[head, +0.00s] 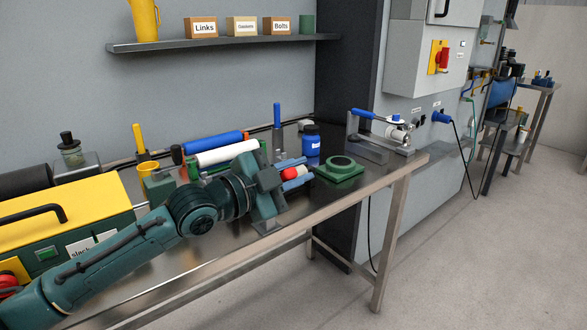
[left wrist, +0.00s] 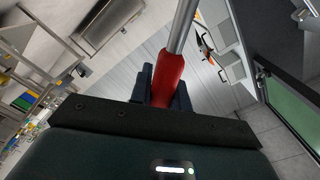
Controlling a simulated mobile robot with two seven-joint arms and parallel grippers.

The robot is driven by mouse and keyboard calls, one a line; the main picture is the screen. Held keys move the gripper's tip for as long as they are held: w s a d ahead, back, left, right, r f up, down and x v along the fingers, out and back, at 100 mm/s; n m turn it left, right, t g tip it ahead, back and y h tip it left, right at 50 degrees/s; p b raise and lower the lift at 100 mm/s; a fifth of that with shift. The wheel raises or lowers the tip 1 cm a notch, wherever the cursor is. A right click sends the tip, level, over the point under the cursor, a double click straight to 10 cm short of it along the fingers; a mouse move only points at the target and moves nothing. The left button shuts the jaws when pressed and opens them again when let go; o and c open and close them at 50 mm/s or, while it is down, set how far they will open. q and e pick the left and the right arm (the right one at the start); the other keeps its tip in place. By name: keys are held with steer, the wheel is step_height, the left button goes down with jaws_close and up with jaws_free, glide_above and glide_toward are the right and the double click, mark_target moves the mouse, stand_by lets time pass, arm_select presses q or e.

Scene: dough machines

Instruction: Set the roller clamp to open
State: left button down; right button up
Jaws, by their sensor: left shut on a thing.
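My left gripper (head: 292,173) reaches in from the left over the bench, and its bluish fingers are closed around a red grip (head: 289,174). In the left wrist view the red grip (left wrist: 168,78) sits between the fingers (left wrist: 165,95), on the end of a bare metal rod (left wrist: 183,25). The fingers hide part of the grip. A roller unit with a white roller (head: 228,154) and a blue roller (head: 212,143) lies behind my left arm. I cannot tell how the rod joins this unit or how the clamp is set. My right gripper is not in view.
A green ring-shaped base (head: 341,167) and a blue jar (head: 311,146) stand just right of the gripper. A blue-handled lever device (head: 378,133) stands at the bench's right end. A yellow-topped machine (head: 66,220) is at left. The front strip of the bench (head: 220,255) is clear.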

arm_select(q)
steer(key=shift+s+d+f+m, duration=0.2)
steer(key=shift+f+m, duration=0.15)
steer(key=shift+m, duration=0.2)
steer(key=shift+s+d+f+m, duration=0.1)
steer(key=shift+s+f+m, duration=0.1)
steer(key=shift+f+m, duration=0.25)
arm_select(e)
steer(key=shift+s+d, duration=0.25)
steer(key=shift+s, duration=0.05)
arm_select(q)
steer(key=c, duration=1.3)
jaws_free()
steer(key=shift+r, duration=0.1)
steer(key=v, duration=1.3)
steer(key=shift+s+a, duration=0.1)
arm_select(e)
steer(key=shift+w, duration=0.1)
